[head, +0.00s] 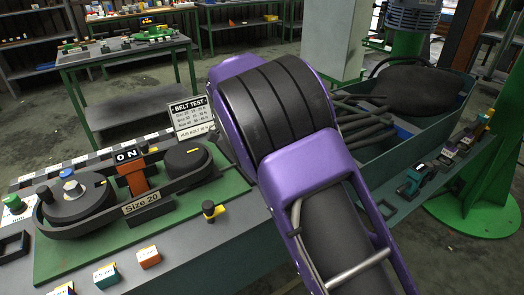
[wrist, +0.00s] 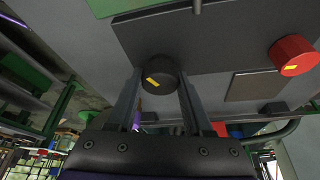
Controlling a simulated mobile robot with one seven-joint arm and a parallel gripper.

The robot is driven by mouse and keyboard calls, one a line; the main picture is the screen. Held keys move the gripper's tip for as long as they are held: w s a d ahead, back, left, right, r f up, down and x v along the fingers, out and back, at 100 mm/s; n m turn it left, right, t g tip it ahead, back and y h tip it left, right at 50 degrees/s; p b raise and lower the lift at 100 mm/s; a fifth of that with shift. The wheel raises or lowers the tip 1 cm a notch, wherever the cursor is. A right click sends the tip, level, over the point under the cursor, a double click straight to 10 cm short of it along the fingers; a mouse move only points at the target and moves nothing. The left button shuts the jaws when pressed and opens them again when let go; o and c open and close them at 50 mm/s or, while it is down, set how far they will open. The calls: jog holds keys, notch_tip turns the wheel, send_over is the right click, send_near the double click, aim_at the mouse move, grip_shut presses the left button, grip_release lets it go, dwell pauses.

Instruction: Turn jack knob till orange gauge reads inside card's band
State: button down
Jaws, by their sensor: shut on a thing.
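The orange gauge (head: 131,175) stands between two dark pulleys (head: 75,200) (head: 187,160) and its display appears to read 0 N. A dark belt runs around the pulleys, with a "Size 20" label (head: 141,203) in front. The white BELT TEST card (head: 191,117) stands behind; its band figures are too small to read surely. My gripper (wrist: 160,82) is shut on a round black knob (wrist: 160,72) with a yellow mark in the wrist view. In the head view my purple arm hides the gripper. A small black knob with yellow (head: 212,210) stands on the green plate; I cannot tell whether it is the held one.
A red knob (wrist: 291,55) with a yellow mark sits right of my gripper in the wrist view. Small colored blocks (head: 149,257) lie along the bench front. A blue-green bin (head: 430,125) and a tool rail stand at right. A second table (head: 125,60) is behind.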

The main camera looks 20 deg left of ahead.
jog(key=m+p, duration=0.1)
jog(key=m, duration=0.1)
jog(key=m+g+p, duration=0.1)
jog(key=m, duration=0.1)
jog(key=shift+r+m+g+h+p, duration=0.15)
jog(key=shift+m+g+h+p, duration=0.15)
jog(key=shift+p, duration=0.1)
jog(key=shift+m+g+p, duration=0.6)
jog(key=shift+m+g, duration=0.1)
jog(key=shift+m, duration=1.1)
jog(key=shift+c, duration=1.5)
grip_release()
